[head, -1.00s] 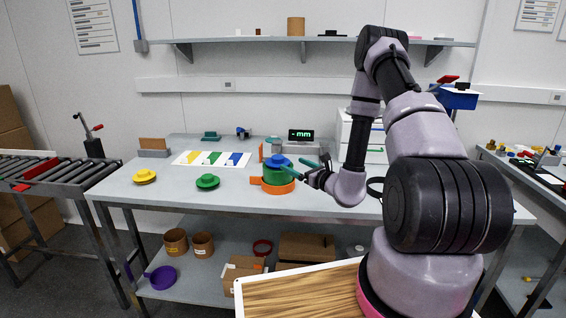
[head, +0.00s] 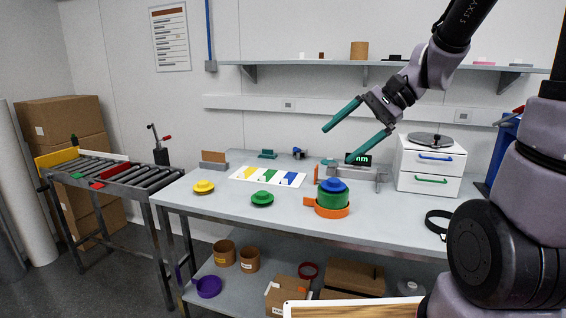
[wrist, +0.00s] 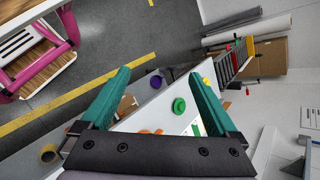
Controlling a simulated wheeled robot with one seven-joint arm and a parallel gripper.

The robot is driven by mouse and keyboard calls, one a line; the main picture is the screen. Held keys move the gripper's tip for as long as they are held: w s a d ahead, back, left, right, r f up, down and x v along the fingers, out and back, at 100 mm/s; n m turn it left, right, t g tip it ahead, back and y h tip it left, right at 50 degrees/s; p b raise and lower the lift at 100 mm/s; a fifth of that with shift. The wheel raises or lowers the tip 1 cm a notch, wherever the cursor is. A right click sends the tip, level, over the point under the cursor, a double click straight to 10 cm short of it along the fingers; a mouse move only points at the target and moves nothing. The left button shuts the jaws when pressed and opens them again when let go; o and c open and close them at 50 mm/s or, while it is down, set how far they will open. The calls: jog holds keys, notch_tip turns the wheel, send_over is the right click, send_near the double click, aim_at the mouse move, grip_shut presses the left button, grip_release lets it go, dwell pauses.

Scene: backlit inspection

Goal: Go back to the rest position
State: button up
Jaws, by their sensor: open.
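My gripper (head: 336,143) is raised above the workbench (head: 228,211), its teal fingers wide apart with nothing between them. In the wrist view my gripper (wrist: 163,92) also shows open and empty. Below it on the bench, a green cylinder with a blue knobbed top (head: 334,190) stands within an orange ring-shaped holder (head: 333,211). A green knobbed disc (head: 262,199) and a yellow one (head: 203,187) lie to the left. Behind them is a white card (head: 268,176) with yellow, green and blue patches.
A gauge with a green display (head: 358,159) stands at the back, partly behind a finger. White drawers (head: 430,168) stand to the right. A wall shelf (head: 300,63) runs near my raised arm. A roller conveyor (head: 110,168) is at the left. A black ring (head: 438,222) lies on the bench.

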jog(key=s+d+r+n+t+h, duration=0.2)
jog(key=s+d+r+t+h, duration=0.1)
jog(key=d+r, duration=0.1)
jog(key=s+d+r+n+t+h, duration=0.1)
jog(key=s+d+r+t+h, duration=0.2)
jog(key=d, duration=0.4)
jog(key=shift+d+r+n+t+h, duration=0.2)
jog(key=shift+r+n+t+h, duration=0.15)
jog(key=shift+r+h, duration=0.35)
